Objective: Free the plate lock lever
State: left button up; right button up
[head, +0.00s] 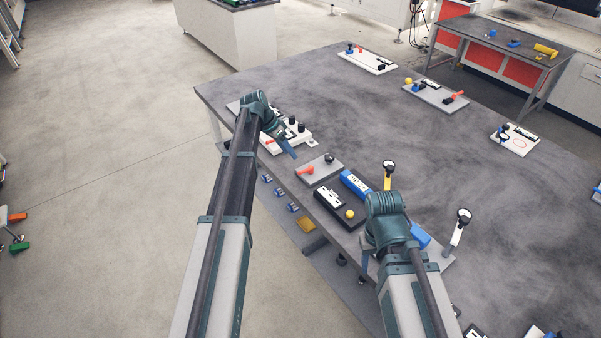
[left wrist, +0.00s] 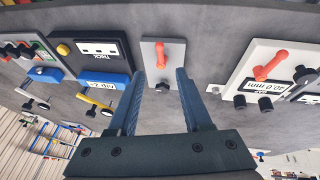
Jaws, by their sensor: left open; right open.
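A red lever (head: 305,170) stands on a small grey plate (head: 322,178) at the table's near edge, with a black knob (head: 329,158) beside it. In the left wrist view this red lever (left wrist: 160,53) and black knob (left wrist: 162,88) appear between my fingers, apart from both. Another red lever (left wrist: 270,65) is on a white plate to the right in that view. No label shows which one is the plate lock. My left gripper (head: 293,154) is open and empty, above and left of the grey plate. My right gripper (head: 366,263), partly hidden by its arm, is lower right.
A black unit with a yellow knob (head: 350,214) and a blue labelled block (head: 355,184) stand right of the grey plate. The white plate (head: 292,138) with black knobs lies behind my left gripper. Two upright round-headed posts stand farther right. The table's middle (head: 400,130) is clear.

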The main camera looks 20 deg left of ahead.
aim_at(305, 172)
pick_arm(q)
jog(key=b+x, duration=0.8)
jog(key=x, duration=0.2)
jog(key=shift+w+d+f+b, duration=0.1)
jog(key=shift+f+b, duration=0.2)
jog(key=shift+b, duration=0.1)
grip_shut()
